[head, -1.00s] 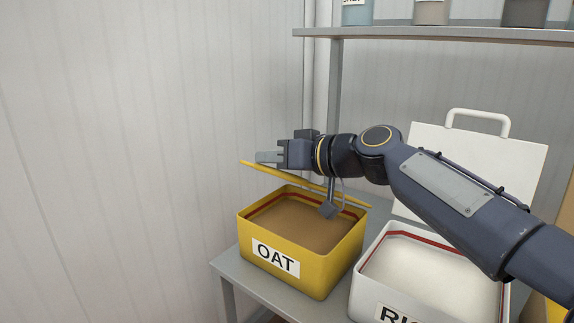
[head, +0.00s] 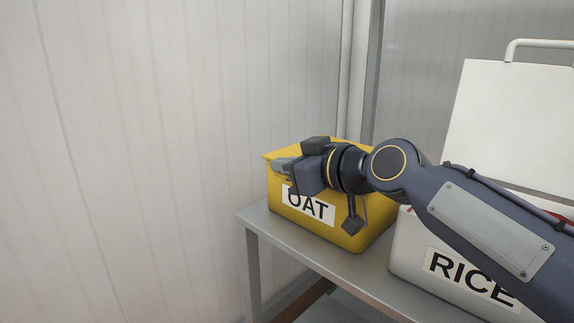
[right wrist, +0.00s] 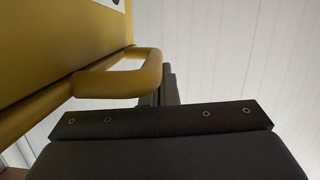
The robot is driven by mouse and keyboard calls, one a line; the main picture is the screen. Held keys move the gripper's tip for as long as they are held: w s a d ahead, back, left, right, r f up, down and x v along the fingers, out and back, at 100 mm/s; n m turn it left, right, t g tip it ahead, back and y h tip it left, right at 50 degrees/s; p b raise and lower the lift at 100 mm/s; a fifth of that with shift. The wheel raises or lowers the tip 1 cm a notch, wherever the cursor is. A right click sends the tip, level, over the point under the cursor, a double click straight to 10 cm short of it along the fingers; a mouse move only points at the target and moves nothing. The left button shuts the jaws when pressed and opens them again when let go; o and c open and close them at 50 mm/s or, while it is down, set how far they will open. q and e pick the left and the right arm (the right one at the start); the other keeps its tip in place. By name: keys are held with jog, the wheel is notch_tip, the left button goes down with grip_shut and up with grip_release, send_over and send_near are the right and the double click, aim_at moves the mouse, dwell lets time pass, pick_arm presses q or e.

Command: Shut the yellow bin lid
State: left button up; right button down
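The yellow bin (head: 350,222), labelled OAT, stands on the grey table. Its yellow lid (head: 312,149) lies down over the top, and no contents show. My arm covers part of the rim, so I cannot tell whether the lid is fully seated. My right gripper (head: 284,165) is at the lid's front edge, above the label, with its fingers together. In the right wrist view the yellow lid handle (right wrist: 128,77) is close to the dark fingertips (right wrist: 167,86); whether they touch is unclear. My left gripper is not in view.
A white bin (head: 405,250), labelled RICE, stands to the right with its white lid (head: 510,120) raised. My right arm passes in front of it. The grey table (head: 300,248) has a bare front strip. A pale wall (head: 130,150) is at the left.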

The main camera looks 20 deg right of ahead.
jog(key=shift+f, duration=0.3)
